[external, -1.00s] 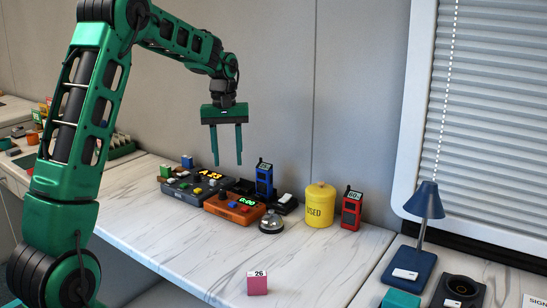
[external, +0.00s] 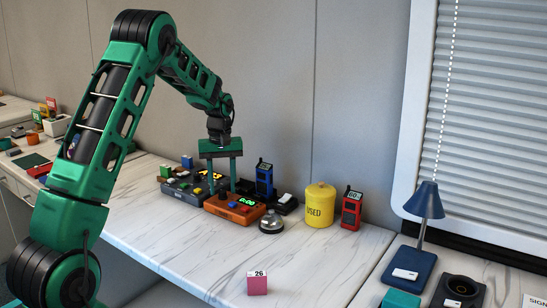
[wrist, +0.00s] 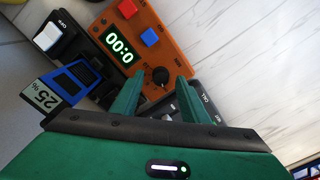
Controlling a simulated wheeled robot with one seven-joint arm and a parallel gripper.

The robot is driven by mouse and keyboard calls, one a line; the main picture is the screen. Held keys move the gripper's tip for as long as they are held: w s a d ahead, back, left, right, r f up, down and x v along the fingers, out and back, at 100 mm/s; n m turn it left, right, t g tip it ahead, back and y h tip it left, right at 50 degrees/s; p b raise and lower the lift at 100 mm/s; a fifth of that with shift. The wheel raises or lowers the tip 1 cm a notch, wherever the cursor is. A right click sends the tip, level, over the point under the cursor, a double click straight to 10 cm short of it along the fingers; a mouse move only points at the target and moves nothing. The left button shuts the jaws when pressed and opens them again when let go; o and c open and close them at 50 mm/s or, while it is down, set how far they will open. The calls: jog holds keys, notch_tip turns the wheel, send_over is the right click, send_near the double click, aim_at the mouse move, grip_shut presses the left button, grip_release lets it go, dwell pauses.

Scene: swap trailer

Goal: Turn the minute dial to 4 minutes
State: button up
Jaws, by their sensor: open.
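The orange timer box (external: 236,212) sits on the marble counter. In the wrist view the timer box (wrist: 182,50) shows a green display (wrist: 120,49) reading 0:00, a blue button (wrist: 149,37), a red button (wrist: 127,9) and a black round dial (wrist: 160,76). My gripper (external: 219,184) points down over the left part of the timer box. In the wrist view my gripper (wrist: 158,84) is open, its two green fingers on either side of the dial. I cannot tell whether they touch it. The dial's small markings are too small to read.
The front counter is mostly clear.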

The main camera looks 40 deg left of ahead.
jog(key=shift+f, duration=0.55)
grip_shut()
jog(key=shift+m, duration=0.3)
jog(key=shift+w+r+m, duration=0.1)
jog(key=shift+m, duration=3)
